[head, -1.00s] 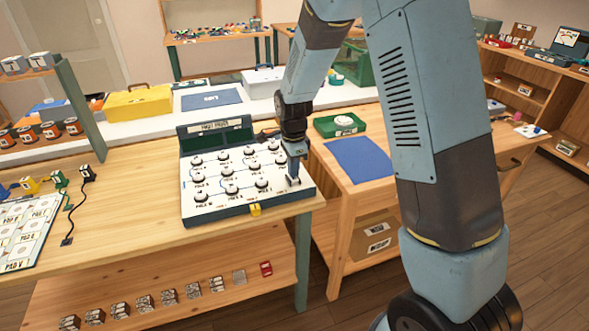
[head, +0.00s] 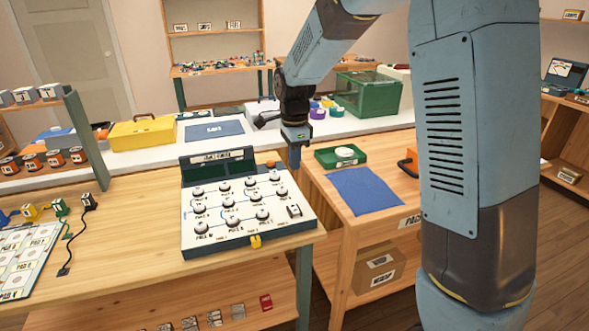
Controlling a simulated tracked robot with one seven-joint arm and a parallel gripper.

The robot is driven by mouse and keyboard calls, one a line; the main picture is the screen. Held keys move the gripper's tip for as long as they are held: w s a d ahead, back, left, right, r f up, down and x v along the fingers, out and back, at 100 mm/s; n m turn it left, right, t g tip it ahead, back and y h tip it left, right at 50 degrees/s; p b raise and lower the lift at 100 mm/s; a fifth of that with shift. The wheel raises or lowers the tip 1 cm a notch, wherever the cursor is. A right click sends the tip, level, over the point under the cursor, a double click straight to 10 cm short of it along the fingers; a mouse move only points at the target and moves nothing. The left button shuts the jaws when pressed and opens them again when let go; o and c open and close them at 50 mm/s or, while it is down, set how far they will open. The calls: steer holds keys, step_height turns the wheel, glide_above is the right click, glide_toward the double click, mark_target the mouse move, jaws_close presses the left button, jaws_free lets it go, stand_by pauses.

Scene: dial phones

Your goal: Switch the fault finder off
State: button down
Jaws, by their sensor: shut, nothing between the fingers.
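An orange lamp-like dome (head: 270,164) shows at the back right, beside the sign. A yellow piece (head: 255,242) is on the front edge. My gripper (head: 294,166) points down, shut and empty, above the box's right back side and apart from the switch.
A side table to the right holds a blue cloth (head: 365,191) and a green tray (head: 341,156). A yellow toolbox (head: 143,132) and green crate (head: 368,95) stand on the white counter behind. A pad board (head: 25,255) with cables lies at left. Bare bench (head: 125,225) lies between.

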stand_by(0.3)
steer(key=s+d+r+n+t+y, duration=0.1)
steer(key=s+d+r+n+t, duration=0.2)
steer(key=s+d+r+n, duration=0.65)
steer(key=s+d+r+n+t, duration=0.1)
steer(key=s+d, duration=0.3)
steer(key=s, duration=0.5)
steer(key=s+d+r+n+t+h, duration=0.1)
steer(key=s+d+r+n, duration=0.3)
steer(key=s, duration=0.4)
steer(key=shift+s+d+t, duration=0.3)
steer(key=shift+s+d, duration=0.05)
steer(key=shift+d, duration=0.2)
steer(key=shift+d+r, duration=0.1)
